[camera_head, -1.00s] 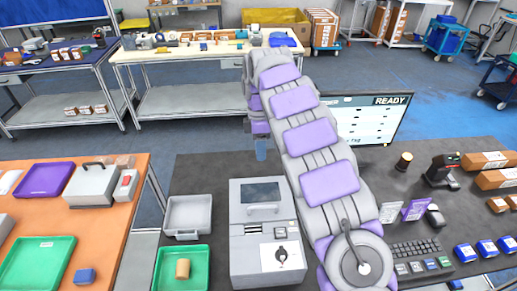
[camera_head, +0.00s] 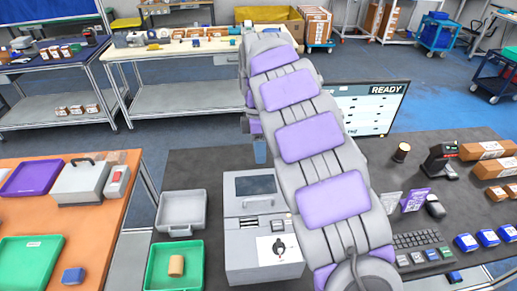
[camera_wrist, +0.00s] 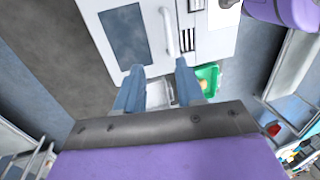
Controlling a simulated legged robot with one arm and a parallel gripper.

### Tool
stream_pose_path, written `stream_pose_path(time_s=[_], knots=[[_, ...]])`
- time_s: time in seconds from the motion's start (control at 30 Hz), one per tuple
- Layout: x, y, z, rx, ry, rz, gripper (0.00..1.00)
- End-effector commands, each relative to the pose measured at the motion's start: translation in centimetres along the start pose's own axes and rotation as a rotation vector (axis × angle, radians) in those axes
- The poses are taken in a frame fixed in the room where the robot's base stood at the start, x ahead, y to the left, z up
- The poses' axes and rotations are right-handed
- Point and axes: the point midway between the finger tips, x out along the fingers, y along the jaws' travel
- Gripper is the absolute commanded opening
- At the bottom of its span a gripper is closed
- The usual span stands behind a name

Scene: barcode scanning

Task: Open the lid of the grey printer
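The grey printer (camera_head: 236,235) stands on the dark table and its lid looks shut. The lid has a dark window (camera_head: 255,186) and a pale bar handle (camera_head: 262,199). In the wrist view the printer (camera_wrist: 205,40) fills the top middle, with the window (camera_wrist: 124,35) left of the handle (camera_wrist: 168,32). My gripper (camera_wrist: 158,90) is open and empty, its two blue fingers apart and pointing toward the printer. In the picture the handle lies between and beyond the fingertips, with no clear contact. In the head view one blue finger (camera_head: 260,150) shows behind the printer; my arm hides the rest.
A grey tray (camera_head: 181,210) and a green tray (camera_head: 160,279) holding a brown item (camera_head: 176,266) sit left of the printer. A monitor (camera_head: 370,110), scanner (camera_head: 439,160), keyboard (camera_head: 416,239) and boxes stand to the right. My arm passes close over the printer's right side.

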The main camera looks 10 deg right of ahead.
Motion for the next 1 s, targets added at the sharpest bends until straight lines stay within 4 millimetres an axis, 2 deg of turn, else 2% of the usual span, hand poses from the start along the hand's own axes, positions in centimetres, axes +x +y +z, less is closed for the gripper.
stream_pose_path(time_s=[0.27,0.43,0.7,1.0], knots=[[0.0,-0.1,0.0,0.004,-0.001,0.001,0.38],[-0.5,-1.4,0.8,0.093,-0.007,0.007,0.38],[-1.5,-6.9,3.4,0.422,-0.013,0.03,0.38],[-1.0,-14.0,5.5,0.768,-0.004,0.041,0.38]])
